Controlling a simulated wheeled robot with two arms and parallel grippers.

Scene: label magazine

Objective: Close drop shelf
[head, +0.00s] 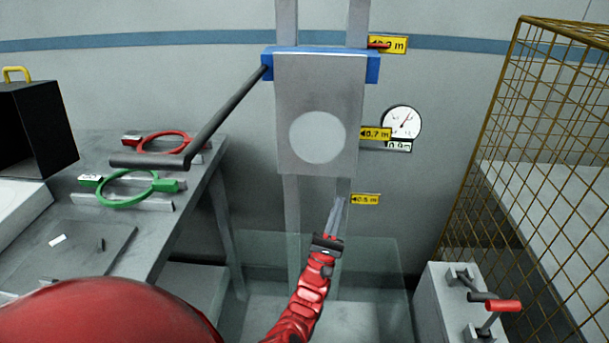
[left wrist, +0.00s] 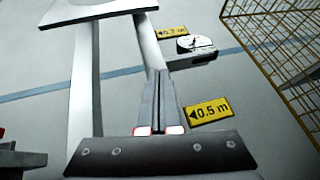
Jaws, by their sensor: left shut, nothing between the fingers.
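A grey panel (head: 340,95) with a pale round disc (head: 317,137) is below a blue carriage (head: 325,50) on two upright rails. I take this panel for the drop shelf; whether it hangs flat or sticks out is hard to tell. Its lower edge (left wrist: 100,10) shows at the top of the left wrist view. My left gripper (head: 339,205) is shut and empty, just below the panel's lower right corner, in front of the right rail. In the left wrist view its fingers (left wrist: 162,78) point up along that rail, apart from the panel. My right gripper is out of view.
A black lever (head: 225,115) reaches from the carriage towards the left bench (head: 60,240), which holds red and green rings (head: 125,188). A wire cage (head: 500,130) and a grey box with a red handle (head: 503,306) stand right. A round gauge (head: 402,122) is on the wall.

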